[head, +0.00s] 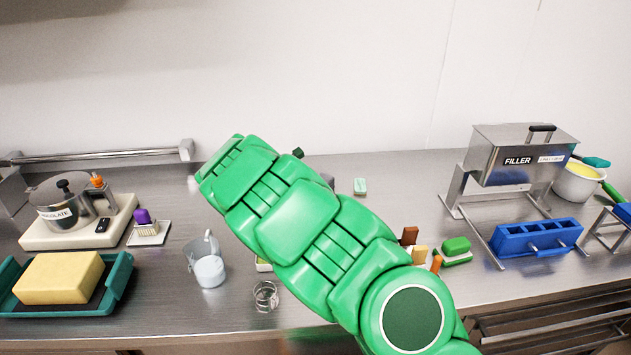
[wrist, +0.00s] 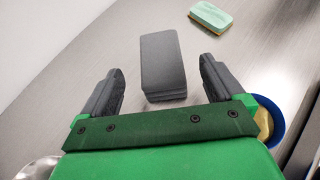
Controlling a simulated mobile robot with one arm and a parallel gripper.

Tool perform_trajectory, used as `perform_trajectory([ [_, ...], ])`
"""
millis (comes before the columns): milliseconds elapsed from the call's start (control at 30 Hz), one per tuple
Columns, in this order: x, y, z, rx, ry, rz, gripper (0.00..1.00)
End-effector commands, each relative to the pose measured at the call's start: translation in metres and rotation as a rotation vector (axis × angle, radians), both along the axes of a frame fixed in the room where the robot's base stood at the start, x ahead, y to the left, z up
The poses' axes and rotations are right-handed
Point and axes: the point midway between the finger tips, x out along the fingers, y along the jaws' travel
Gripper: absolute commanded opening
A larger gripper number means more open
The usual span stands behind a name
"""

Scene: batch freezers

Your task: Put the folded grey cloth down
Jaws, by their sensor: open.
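The folded grey cloth (wrist: 162,64) lies flat on the steel counter in the wrist view, a dark grey oblong stack of layers. My gripper (wrist: 160,88) is open, with one finger on each side of the cloth's near end and a clear gap to both. The fingers do not touch the cloth. In the head view my green arm reaches over the counter and hides the cloth; only a small dark tip of my gripper (head: 298,153) shows past it.
A green-and-yellow sponge (wrist: 211,16) lies beyond the cloth to the right; it also shows in the head view (head: 360,186). The filler (head: 520,158) and blue mould (head: 537,240) are right.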

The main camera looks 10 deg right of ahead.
Motion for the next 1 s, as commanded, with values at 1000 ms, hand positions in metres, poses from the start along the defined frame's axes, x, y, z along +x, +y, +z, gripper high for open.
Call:
perform_trajectory([
  [1000, -0.037, 0.037, 0.029, 0.0, 0.0, 0.0, 0.95],
])
